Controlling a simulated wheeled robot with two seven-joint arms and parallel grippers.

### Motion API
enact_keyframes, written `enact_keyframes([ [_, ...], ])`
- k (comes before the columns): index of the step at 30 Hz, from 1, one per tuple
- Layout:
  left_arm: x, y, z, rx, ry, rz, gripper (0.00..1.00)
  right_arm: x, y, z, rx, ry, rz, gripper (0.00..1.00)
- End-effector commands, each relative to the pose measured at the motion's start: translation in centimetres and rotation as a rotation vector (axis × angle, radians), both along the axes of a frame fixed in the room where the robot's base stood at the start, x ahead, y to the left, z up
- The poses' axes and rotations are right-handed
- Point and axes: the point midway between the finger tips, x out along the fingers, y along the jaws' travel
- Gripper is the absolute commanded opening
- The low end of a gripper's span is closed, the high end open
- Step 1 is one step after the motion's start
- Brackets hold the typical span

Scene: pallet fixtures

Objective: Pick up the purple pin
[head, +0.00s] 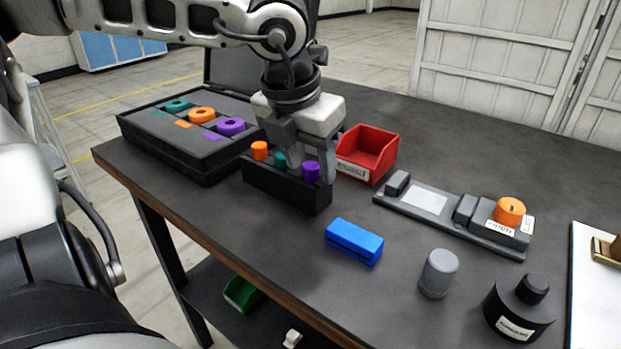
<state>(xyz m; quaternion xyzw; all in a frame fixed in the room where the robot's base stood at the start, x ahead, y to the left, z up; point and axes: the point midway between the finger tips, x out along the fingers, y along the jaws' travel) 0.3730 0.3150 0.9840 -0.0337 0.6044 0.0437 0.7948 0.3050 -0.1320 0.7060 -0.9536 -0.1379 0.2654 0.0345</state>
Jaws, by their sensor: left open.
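The purple pin (311,173) stands upright in the right end of a black pin holder (285,191) on the dark table. My left gripper (311,163) comes down from above with its jaws open, one finger on each side of the purple pin in the picture. I cannot tell whether either finger touches it. In the same holder are a teal pin (280,160), partly hidden by the left finger, and an orange pin (259,150). My right gripper is not in view.
A black case (185,160) with teal, orange and purple rings lies behind left. A red bin (369,152) stands close right of the gripper. A blue block (354,241), grey cylinder (438,273), black weight (518,309) and grey fixture (450,215) are to the right.

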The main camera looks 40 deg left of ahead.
Motion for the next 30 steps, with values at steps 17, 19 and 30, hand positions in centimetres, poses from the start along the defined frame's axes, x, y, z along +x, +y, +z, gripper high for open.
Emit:
enact_keyframes([
  [17, 0.0, 0.0, 0.2, 0.0, -0.002, 0.0, 0.0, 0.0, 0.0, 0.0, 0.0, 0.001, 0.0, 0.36],
  [19, 0.1, 0.0, 0.6, 0.001, -0.004, 0.001, 0.0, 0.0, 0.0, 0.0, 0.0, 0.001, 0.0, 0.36],
  [30, 0.1, 0.1, 7.4, 0.003, -0.005, 0.002, 0.0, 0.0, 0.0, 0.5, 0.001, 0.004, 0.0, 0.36],
])
